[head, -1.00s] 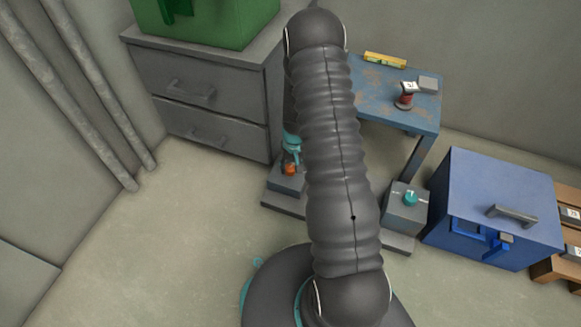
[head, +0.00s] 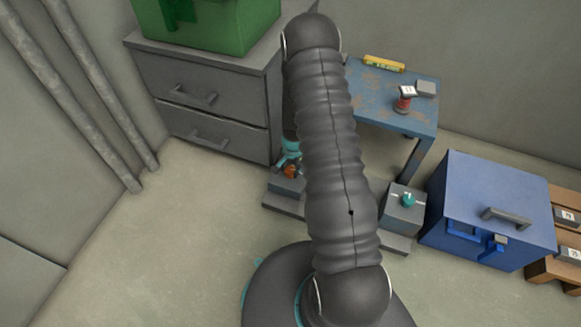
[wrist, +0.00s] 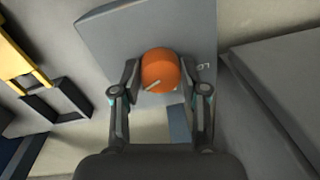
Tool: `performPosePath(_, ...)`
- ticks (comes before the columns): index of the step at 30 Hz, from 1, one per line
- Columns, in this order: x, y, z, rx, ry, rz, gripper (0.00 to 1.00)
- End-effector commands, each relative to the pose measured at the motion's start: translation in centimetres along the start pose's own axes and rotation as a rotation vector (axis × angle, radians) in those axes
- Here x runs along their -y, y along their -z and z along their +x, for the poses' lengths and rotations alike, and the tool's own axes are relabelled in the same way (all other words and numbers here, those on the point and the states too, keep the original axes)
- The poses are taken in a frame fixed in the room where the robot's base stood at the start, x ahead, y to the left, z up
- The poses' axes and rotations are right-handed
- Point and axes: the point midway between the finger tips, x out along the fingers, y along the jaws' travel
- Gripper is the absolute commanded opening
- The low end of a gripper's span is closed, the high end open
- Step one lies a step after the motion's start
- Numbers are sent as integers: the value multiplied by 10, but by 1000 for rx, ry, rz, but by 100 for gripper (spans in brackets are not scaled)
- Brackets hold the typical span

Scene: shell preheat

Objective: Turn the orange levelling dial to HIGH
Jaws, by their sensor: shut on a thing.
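The orange levelling dial (wrist: 160,71) sits on a grey panel (wrist: 185,25) in the wrist view. A pale pointer line on it points to the lower left. Part of a white label shows just right of the dial; I cannot read it in full. My gripper (wrist: 161,76) is shut on the dial, one finger on each side. In the head view the dial (head: 290,171) shows small on a low grey box left of my arm, with my gripper (head: 290,160) at it. My arm hides much of that area.
A teal dial (head: 408,200) on another grey box stands right of my arm, beside a blue chest (head: 490,215). A grey drawer cabinet (head: 200,95) carries a green box (head: 215,25). A blue table (head: 385,90) holds small items. Floor at the left is clear.

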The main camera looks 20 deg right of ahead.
Motion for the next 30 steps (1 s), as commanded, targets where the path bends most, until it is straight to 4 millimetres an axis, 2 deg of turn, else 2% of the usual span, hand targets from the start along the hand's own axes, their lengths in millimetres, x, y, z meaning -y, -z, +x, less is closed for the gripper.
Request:
performPosePath(9,0,-2,0,-3,-2,81,9)
performPosePath(22,0,-2,0,-3,-2,90,9)
performPosePath(23,0,-2,0,-3,-2,90,48)
performPosePath(24,0,-2,0,-3,-2,90,58)
performPosePath(25,0,-1,0,-3,-2,90,66)
performPosePath(26,0,-1,0,-4,-2,90,69)
performPosePath(30,0,-1,0,-5,-1,89,69)
